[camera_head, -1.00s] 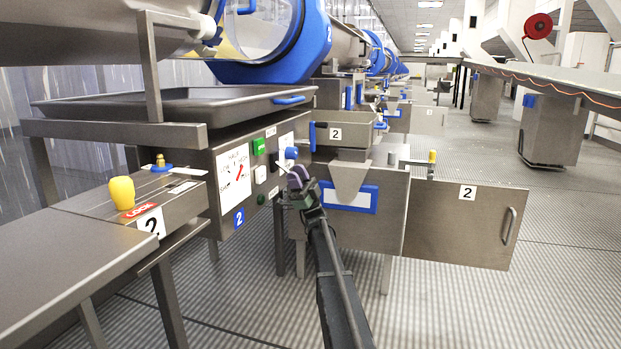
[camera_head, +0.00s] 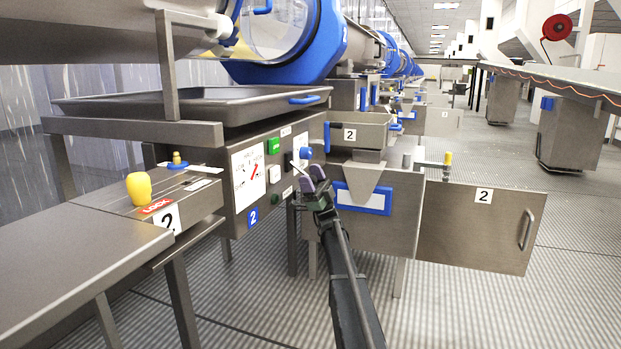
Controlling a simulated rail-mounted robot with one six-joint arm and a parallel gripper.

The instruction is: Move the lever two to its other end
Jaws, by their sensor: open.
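A yellow knob (camera_head: 140,188) stands upright on a steel box (camera_head: 192,205) at left, beside a red LOCK label and a "2" sign; it looks like lever two's handle. My gripper (camera_head: 311,178) is at mid-picture, in front of the control panel's right end. Its purple fingers are open, with nothing seen between them. It is well to the right of the yellow knob and apart from it. A blue knob (camera_head: 306,153) on the panel shows just above the fingers; I cannot tell whether they touch it.
The control panel (camera_head: 262,178) has green and white buttons and a "2" plate. A steel tray (camera_head: 200,104) lies above it. A hopper with a blue-framed plate (camera_head: 363,198) and an open door (camera_head: 478,226) stand to the right.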

